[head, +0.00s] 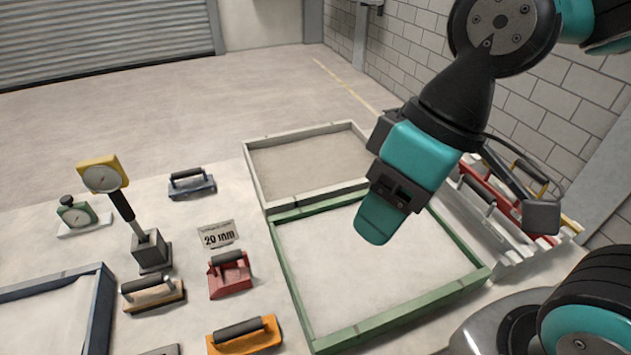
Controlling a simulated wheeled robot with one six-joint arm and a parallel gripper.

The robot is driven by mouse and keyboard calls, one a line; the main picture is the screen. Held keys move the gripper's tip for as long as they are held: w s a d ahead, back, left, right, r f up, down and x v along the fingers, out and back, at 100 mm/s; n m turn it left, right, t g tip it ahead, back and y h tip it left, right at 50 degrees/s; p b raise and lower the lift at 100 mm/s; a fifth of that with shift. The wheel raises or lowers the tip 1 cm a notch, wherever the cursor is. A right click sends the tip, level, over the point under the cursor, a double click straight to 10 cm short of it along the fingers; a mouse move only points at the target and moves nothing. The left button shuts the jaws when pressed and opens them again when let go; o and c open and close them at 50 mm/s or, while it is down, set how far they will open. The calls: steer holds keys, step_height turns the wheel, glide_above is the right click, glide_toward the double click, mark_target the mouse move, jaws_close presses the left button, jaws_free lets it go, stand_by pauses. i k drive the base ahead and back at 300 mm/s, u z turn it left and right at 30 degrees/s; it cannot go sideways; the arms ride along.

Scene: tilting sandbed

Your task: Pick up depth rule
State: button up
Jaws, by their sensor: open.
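No thing here is plainly marked as the depth rule, and I cannot tell for sure which it is. A yellow-headed dial gauge (101,174) with a black grip stands tilted in a dark block holder (151,251) at the left. A smaller green dial gauge (75,211) sits on a white base behind it, to the left. My gripper (376,222) points down above the green-framed sand tray (389,325), well to the right of both gauges. It is open and holds nothing that I see. Its far finger is largely hidden.
Several handled floats, including a red one (230,277), an orange one (244,337) and a blue-grey one (191,185), lie around a "20 mm" card (218,235). A pale-framed tray (307,131) lies behind the green one. A rack (497,232) of handled tools stands right.

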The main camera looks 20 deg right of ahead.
mark_target(105, 175)
steer(key=z, duration=2.85)
steer(key=k, duration=1.3)
steer(key=u, duration=2.15)
